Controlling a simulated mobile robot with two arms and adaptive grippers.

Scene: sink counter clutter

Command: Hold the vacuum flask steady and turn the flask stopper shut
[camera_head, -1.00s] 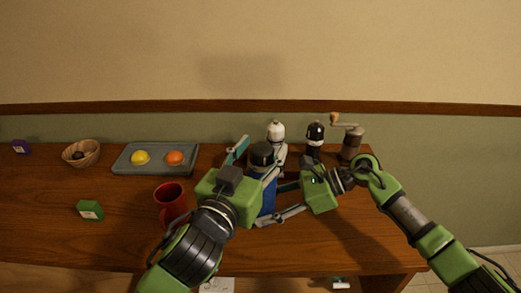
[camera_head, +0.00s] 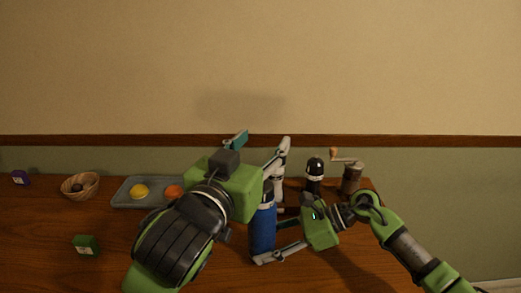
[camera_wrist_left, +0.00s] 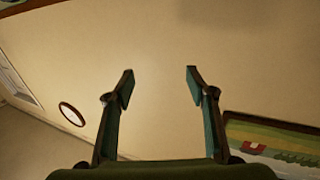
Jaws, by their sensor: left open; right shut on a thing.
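The blue vacuum flask (camera_head: 262,232) stands upright near the middle of the counter in the head view. My right gripper (camera_head: 270,236) is shut around its body from the right. My left gripper (camera_head: 262,141) is raised above and in front of the flask, its fingers spread and pointing up and away. In the left wrist view the left gripper (camera_wrist_left: 159,80) is open with nothing between its fingers, only wall beyond.
A black mill (camera_head: 314,172) and a hand-crank grinder (camera_head: 351,176) stand behind my right gripper. A grey tray (camera_head: 125,198) with a yellow (camera_head: 139,191) and an orange fruit (camera_head: 173,191), a basket (camera_head: 80,187), a green box (camera_head: 86,246) and a purple box (camera_head: 20,177) lie left.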

